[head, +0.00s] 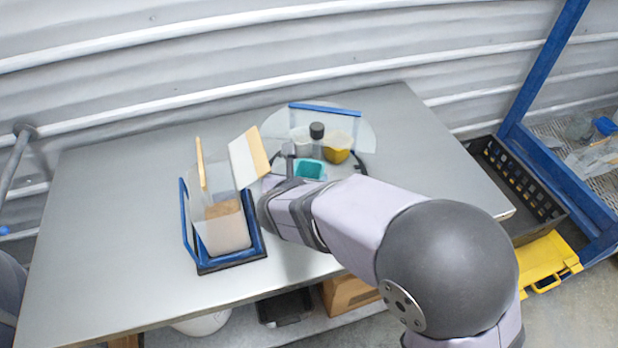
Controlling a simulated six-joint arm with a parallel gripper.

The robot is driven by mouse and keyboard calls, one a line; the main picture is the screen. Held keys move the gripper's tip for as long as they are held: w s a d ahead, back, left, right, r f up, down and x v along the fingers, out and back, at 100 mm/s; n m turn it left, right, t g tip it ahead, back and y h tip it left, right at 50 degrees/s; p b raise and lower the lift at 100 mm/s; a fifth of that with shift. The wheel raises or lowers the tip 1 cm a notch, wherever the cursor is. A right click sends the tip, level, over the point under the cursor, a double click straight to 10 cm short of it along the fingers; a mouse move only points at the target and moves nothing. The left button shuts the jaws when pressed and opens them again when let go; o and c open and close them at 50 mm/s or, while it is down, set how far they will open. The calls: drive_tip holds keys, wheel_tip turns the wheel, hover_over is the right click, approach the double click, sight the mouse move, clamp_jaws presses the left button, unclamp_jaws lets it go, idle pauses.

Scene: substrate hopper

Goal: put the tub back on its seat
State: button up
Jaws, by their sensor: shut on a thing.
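A small teal tub (310,169), open at the top, is on or just above the near part of a round turntable (366,135). I cannot tell whether it touches the surface. My gripper (290,160) is at the tub's left side and appears shut on its wall. My wrist and arm hide part of the gripper and the tub's near side. No separate seat for the tub can be made out.
A yellow cup (338,148), a pale cup (302,141) and a black-capped container (317,130) stand close behind the tub. A clear panel with a blue bar (325,109) stands behind them. A blue-framed hopper (235,262) with brown contents is left. The tabletop's far left is clear.

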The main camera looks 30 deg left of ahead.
drive_tip(key=shift+w+a, duration=0.1)
drive_tip(key=shift+w, duration=0.15)
drive_tip(key=shift+w, duration=0.35)
drive_tip(key=shift+w+a+f+p, duration=0.15)
drive_tip(key=shift+f+p, duration=0.25)
drive_tip(key=shift+f, duration=1.35)
drive_tip(key=shift+f, duration=0.15)
drive_tip(key=o, duration=1)
drive_tip(key=shift+c, duration=0.2)
